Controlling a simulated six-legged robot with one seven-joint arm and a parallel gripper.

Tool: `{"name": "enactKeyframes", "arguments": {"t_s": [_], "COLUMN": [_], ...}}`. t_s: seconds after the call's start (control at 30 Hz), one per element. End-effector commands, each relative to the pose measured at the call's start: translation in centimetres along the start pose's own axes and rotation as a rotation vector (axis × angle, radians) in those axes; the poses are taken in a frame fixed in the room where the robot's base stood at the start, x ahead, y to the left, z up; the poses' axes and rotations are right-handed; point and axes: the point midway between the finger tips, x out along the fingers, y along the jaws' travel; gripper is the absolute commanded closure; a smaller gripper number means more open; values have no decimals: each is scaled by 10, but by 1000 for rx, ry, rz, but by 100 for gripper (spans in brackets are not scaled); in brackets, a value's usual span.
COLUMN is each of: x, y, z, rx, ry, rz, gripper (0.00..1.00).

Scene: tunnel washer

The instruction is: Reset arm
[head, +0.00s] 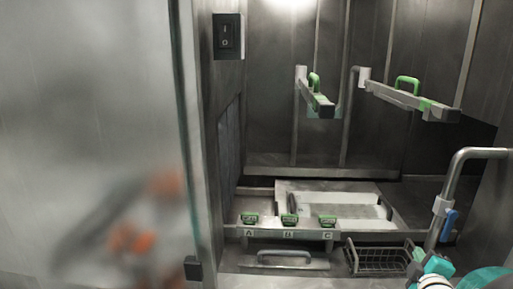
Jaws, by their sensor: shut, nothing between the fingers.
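Part of my arm, teal and white, shows at the bottom right corner of the head view. I cannot make out gripper fingers there, so my gripper is not in view. No object is seen held.
A steel washer chamber holds two wall arms with green handles (314,82) (407,85). Three green-topped blocks marked A, B and C (289,219) sit on a ledge. A wire basket (380,260) is low right, near a bent pipe (445,200) with a blue lever (449,225). A switch (228,36) is upper left.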

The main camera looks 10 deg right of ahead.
Motion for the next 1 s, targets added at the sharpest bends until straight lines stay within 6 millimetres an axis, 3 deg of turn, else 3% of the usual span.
{"name": "enactKeyframes", "arguments": {"t_s": [0.03, 0.27, 0.47, 0.6, 0.8, 0.9, 1.0], "x": [0, -25, -84, -144, -233, -258, -267], "y": [1, -16, -39, -56, -75, -80, -82], "z": [-21, -106, -176, -217, -248, -252, -253], "rx": [63, 384, 612, 728, 810, 820, 821], "ry": [1, -66, -156, -243, -387, -436, -458], "rz": [-34, -267, -502, -676, -877, -926, -944], "gripper": [100, 100, 100, 100, 100, 100, 100]}}
